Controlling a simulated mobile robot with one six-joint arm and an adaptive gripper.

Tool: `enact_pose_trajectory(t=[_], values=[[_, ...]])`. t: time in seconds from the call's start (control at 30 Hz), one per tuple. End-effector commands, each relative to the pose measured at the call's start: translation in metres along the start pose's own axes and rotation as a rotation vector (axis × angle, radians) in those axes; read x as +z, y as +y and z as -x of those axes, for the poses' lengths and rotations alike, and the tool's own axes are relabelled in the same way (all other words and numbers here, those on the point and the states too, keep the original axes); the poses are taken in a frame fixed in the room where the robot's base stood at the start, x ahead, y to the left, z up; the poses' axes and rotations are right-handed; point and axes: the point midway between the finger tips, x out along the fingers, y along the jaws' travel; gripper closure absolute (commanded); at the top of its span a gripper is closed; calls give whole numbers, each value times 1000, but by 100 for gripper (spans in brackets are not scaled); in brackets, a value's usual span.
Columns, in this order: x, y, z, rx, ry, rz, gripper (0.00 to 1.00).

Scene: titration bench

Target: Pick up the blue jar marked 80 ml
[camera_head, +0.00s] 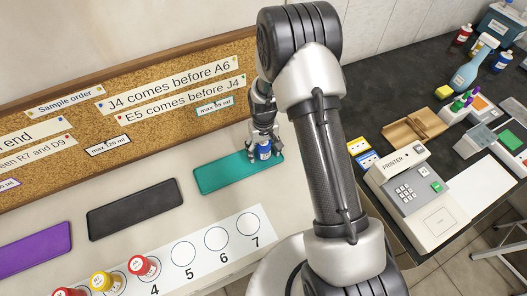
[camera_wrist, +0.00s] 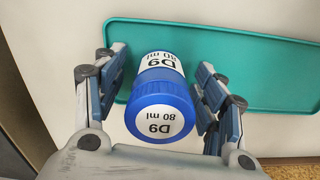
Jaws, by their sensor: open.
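The blue jar (camera_wrist: 158,95), labelled D9 and 80 ml on its lid and side, stands on the teal mat (camera_wrist: 250,67). It shows small in the head view (camera_head: 264,150), near the right part of the teal mat (camera_head: 225,176). My gripper (camera_wrist: 163,88) is open, with one finger on each side of the jar. A small gap shows on the left side; on the right the pads are close to the jar, and I cannot tell whether they touch. In the head view my gripper (camera_head: 263,133) is above and around the jar, hiding part of it.
A black mat (camera_head: 132,208) and a purple mat (camera_head: 36,249) lie to the left. A numbered white strip (camera_head: 205,262) holds red and yellow jars. The corkboard (camera_head: 140,130) rises close behind. A printer (camera_head: 415,195) stands on the dark bench at right.

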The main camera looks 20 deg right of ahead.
Motion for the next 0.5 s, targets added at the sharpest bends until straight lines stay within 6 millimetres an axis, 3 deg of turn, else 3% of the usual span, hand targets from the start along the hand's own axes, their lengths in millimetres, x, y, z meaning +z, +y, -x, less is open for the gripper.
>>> enact_pose_trajectory(t=[0.17,0.5], values=[[0,0,1,0,1,0,36],[0,0,1,0,1,0,59]])
